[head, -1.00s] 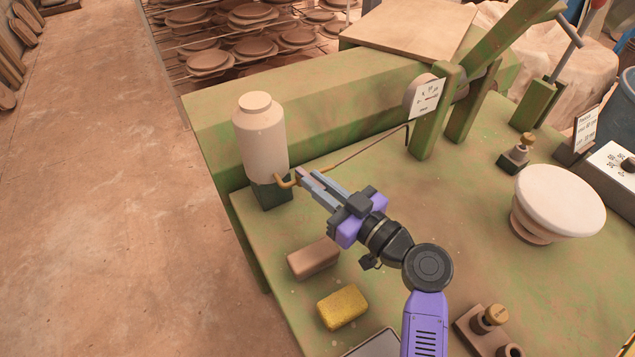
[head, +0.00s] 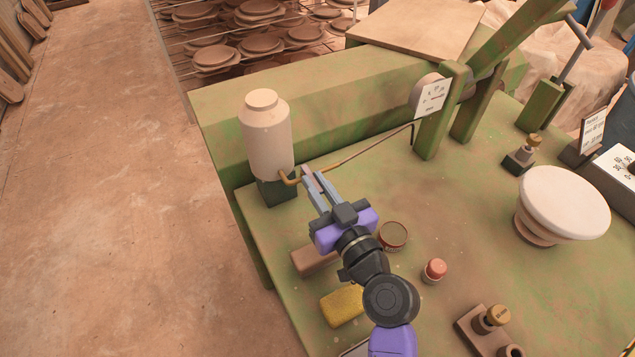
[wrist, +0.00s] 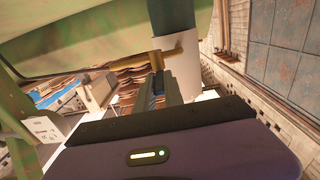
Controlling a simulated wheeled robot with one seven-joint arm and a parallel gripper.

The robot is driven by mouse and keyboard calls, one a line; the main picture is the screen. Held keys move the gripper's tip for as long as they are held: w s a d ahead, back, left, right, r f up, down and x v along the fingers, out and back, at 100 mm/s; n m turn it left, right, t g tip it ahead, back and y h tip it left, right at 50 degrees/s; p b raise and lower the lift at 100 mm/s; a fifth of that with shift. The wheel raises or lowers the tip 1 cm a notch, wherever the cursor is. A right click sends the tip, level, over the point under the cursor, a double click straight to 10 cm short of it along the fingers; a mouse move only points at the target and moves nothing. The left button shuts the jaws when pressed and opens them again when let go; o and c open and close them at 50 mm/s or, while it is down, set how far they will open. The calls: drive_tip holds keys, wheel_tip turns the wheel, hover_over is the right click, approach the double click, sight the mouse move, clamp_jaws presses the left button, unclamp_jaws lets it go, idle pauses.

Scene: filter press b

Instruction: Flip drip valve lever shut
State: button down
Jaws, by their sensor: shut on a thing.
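A cream bottle-shaped vessel (head: 266,135) stands on a dark block (head: 277,190) at the table's left edge. A thin brass spout (head: 289,181) comes out low at its right side; it also shows in the wrist view (wrist: 155,58). A small pinkish-brown piece at the spout's end, seemingly the drip valve lever (head: 307,172), sits between my fingertips. My gripper (head: 313,183) is shut on it, with fingers pointing away from me. The fingers hide most of the lever, so its exact angle is unclear. In the wrist view, the fingers (wrist: 158,88) reach the brass part.
A thin rod (head: 365,150) runs from the spout area to the green press frame (head: 430,135). A brown block (head: 313,261), a yellow sponge (head: 341,307), a round tin (head: 393,236) and a red-capped jar (head: 435,270) lie near my arm.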

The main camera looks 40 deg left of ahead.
drive_tip(key=shift+f, duration=0.1)
drive_tip(key=c, duration=1.4)
unclamp_jaws()
drive_tip(key=shift+c, duration=0.2)
drive_tip(key=b+v, duration=0.1)
drive_tip(key=v, duration=0.5)
drive_tip(key=shift+s+d, duration=0.1)
drive_tip(key=shift+d, duration=0.2)
drive_tip(key=shift+s+d+b, duration=0.3)
drive_tip(key=shift+d+b, duration=0.05)
drive_tip(key=shift+d, duration=0.2)
